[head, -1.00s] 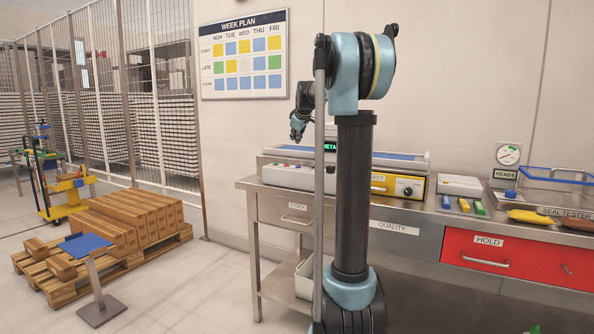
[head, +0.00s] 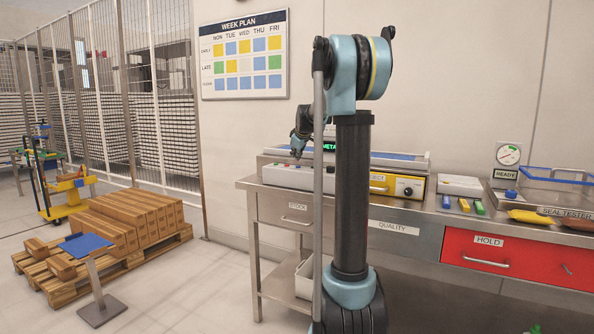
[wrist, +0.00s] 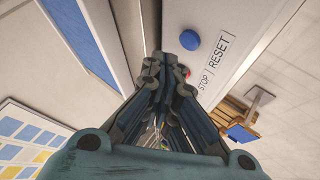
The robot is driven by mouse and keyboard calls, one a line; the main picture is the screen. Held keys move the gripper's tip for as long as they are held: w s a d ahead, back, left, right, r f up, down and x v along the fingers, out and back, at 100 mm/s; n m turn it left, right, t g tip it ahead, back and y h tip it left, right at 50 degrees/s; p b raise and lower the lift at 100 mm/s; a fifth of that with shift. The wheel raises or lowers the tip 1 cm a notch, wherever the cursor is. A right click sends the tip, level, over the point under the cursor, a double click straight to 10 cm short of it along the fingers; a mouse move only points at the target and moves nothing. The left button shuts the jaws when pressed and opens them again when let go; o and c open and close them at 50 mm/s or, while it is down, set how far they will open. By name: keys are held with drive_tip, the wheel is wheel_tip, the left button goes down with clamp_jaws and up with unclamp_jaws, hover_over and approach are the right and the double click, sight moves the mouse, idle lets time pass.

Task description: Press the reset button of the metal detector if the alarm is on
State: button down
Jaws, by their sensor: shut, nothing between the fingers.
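The metal detector (head: 285,178) stands on the steel bench, a long pale unit with a blue belt and small buttons on its front part. Its dark display (head: 329,145) shows green letters starting "META"; my arm hides the rest, and I cannot tell the alarm's state. In the wrist view, a round blue button (wrist: 190,40) sits near the label RESET. A red button (wrist: 186,71) near the label STOP is partly hidden by my fingers. My gripper (head: 296,154) is shut and empty, just above the button panel. It also shows in the wrist view (wrist: 163,62), fingertips beside both buttons; contact is unclear.
The steel bench (head: 395,213) also carries a yellow-fronted unit (head: 400,186), colored markers, a gauge (head: 508,154) and a blue-rimmed tray. A red HOLD drawer (head: 490,251) is below. A pallet with cartons (head: 130,218) and a blue-topped stand (head: 86,245) are on the left floor.

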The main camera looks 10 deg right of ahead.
drive_tip(key=shift+f, duration=0.6)
drive_tip(key=shift+s+f, duration=0.15)
drive_tip(key=shift+f, duration=0.55)
idle(1.8)
drive_tip(key=shift+r, duration=0.8)
drive_tip(key=shift+r, duration=0.1)
drive_tip(key=shift+r, duration=2.4)
